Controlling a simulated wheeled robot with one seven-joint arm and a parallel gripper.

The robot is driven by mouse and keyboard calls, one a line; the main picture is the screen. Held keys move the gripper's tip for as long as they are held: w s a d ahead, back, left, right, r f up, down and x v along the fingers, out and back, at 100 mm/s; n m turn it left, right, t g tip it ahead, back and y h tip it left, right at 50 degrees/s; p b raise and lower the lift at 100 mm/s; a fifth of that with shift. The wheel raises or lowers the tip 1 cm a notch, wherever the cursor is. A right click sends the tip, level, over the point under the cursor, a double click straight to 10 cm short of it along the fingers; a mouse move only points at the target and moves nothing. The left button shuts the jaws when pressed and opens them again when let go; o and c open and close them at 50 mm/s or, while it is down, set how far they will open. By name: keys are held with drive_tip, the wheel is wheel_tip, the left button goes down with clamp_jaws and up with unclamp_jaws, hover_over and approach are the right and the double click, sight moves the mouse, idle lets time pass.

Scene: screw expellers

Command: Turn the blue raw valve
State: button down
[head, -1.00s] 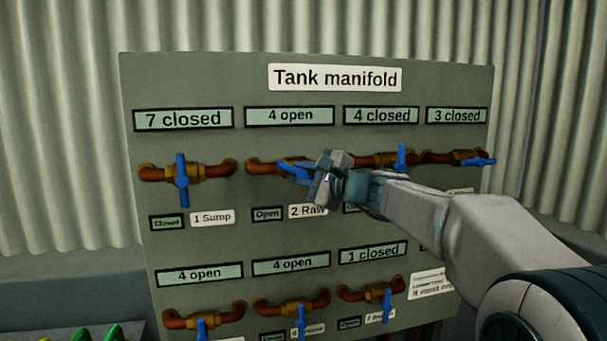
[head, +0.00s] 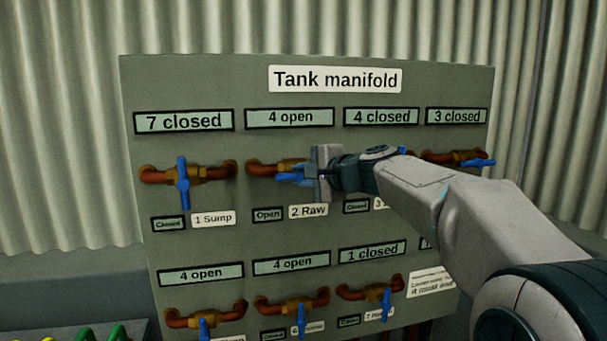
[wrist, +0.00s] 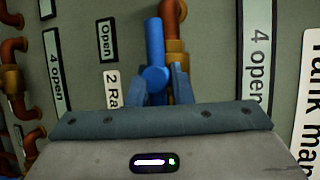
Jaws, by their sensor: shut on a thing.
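The blue handle of the 2 Raw valve (head: 288,177) is in the top row, second from left, on a brown pipe. In the wrist view the handle (wrist: 154,42) lies roughly along its pipe. My gripper (head: 308,178) is shut on the handle from the right, and its fingers (wrist: 162,87) sit either side of it in the wrist view. The fingers hide part of the handle. The small plate (head: 268,215) below reads Open, and the display (head: 290,117) above reads 4 open.
The 1 Sump valve (head: 183,183) stands to the left with its handle upright. My arm covers much of the third top valve. Another blue-handled valve (head: 472,160) is at top right. Several more valves, one of them here (head: 302,308), line the lower row.

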drive_tip(key=shift+f, duration=0.25)
drive_tip(key=c, duration=1.3)
unclamp_jaws()
drive_tip(key=shift+r, duration=0.1)
drive_tip(key=shift+c, duration=0.2)
drive_tip(key=b+v, duration=0.1)
drive_tip(key=v, duration=1.2)
drive_tip(key=shift+s+d+r+b, duration=0.2)
drive_tip(key=shift+s+b, duration=0.1)
drive_tip(key=shift+b, duration=0.1)
drive_tip(key=s+d+b, duration=0.2)
drive_tip(key=s, duration=0.5)
drive_tip(key=shift+s, duration=0.35)
